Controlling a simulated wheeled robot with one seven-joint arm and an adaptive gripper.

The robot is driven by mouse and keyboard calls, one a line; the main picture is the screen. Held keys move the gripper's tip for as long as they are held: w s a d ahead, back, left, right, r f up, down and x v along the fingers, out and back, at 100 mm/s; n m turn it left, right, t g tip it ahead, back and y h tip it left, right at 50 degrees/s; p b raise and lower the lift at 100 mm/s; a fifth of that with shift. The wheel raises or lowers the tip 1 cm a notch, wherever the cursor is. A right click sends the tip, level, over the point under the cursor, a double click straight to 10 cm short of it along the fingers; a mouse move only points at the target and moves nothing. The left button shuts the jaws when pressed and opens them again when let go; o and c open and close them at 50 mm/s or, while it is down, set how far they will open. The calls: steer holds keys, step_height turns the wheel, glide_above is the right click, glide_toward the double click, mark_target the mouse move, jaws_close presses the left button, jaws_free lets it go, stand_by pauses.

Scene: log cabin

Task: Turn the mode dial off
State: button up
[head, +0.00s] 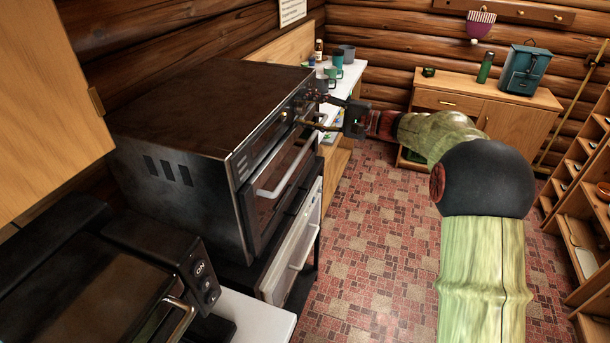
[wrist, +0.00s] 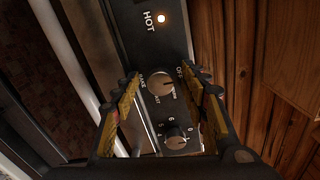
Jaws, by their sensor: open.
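The mode dial (wrist: 161,84) is a round pale knob on the dark control panel of the oven, with small lettering around it, including OFF at its upper right. Its exact setting is too small to tell. My gripper (wrist: 161,76) is open, with one yellow-padded finger on each side of the dial in the wrist view. Whether either finger touches it I cannot tell. In the head view my gripper (head: 322,112) is at the far end of the front of the oven (head: 200,105), where the dial cannot be made out clearly.
A numbered knob (wrist: 174,136) sits close below the dial. A lamp (wrist: 161,18) glows beside the word HOT. The oven door handle (head: 285,170) juts out from the front. A counter (head: 350,75) with mugs stands beyond. The tiled floor (head: 370,240) is open.

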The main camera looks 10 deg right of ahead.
steer(key=m+p, duration=0.1)
steer(key=p, duration=0.1)
steer(key=m+p, duration=0.4)
steer(key=p, duration=0.1)
steer(key=shift+r, duration=0.3)
steer(key=m+p, duration=0.6)
steer(key=p, duration=0.1)
steer(key=shift+w, duration=0.1)
steer(key=m+p, duration=0.4)
steer(key=p, duration=0.1)
steer(key=shift+m, duration=0.4)
steer(key=m+p, duration=0.5)
steer(key=shift+w+d+m, duration=0.1)
steer(key=shift+m, duration=0.3)
steer(key=v, duration=0.7)
steer(key=s+a+n+g+h+b, duration=0.2)
steer(key=s+a+n+g+b, duration=0.45)
steer(key=s+a+n, duration=0.45)
steer(key=s+a+f+n+g+h+b, duration=0.2)
steer(key=s+n+h+b, duration=0.3)
steer(key=s, duration=1)
steer(key=shift+a+f+n+b, duration=0.2)
steer(key=shift+f+n+b, duration=0.3)
steer(key=shift+n, duration=0.5)
